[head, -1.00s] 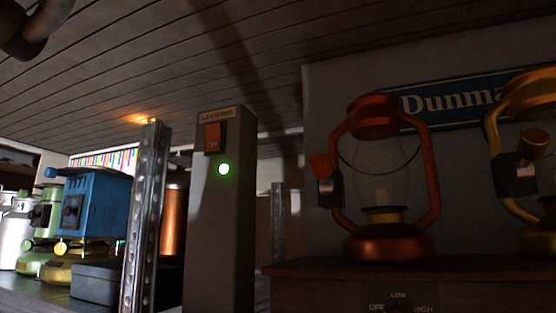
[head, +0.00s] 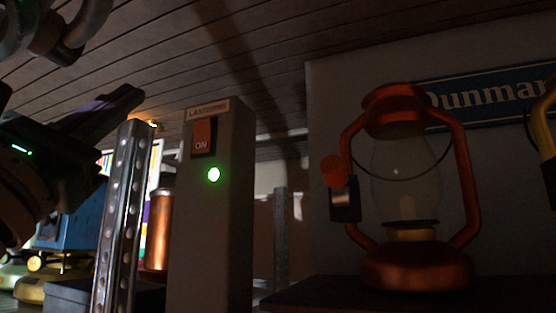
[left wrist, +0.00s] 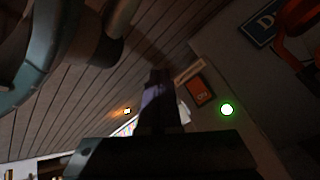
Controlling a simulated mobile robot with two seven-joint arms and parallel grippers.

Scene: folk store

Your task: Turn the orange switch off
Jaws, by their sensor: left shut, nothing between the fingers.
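The orange switch (head: 202,137) is marked ON and sits near the top of a grey post (head: 210,240), under a label reading LANTERNS. A green light (head: 213,174) glows just below it. The switch also shows in the left wrist view (left wrist: 200,92), right of the fingers, with the light beyond it. My left gripper (head: 138,94) comes in from the left in the head view, dark and shut with nothing held. Its tip points toward the switch and appears apart from it. My right gripper is not in view.
A perforated metal upright (head: 122,220) stands just left of the post. An orange lantern (head: 420,272) stands on a dark surface to the right. A copper cylinder (head: 158,230) and a blue item (head: 80,222) are behind at left. The space before the switch looks clear.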

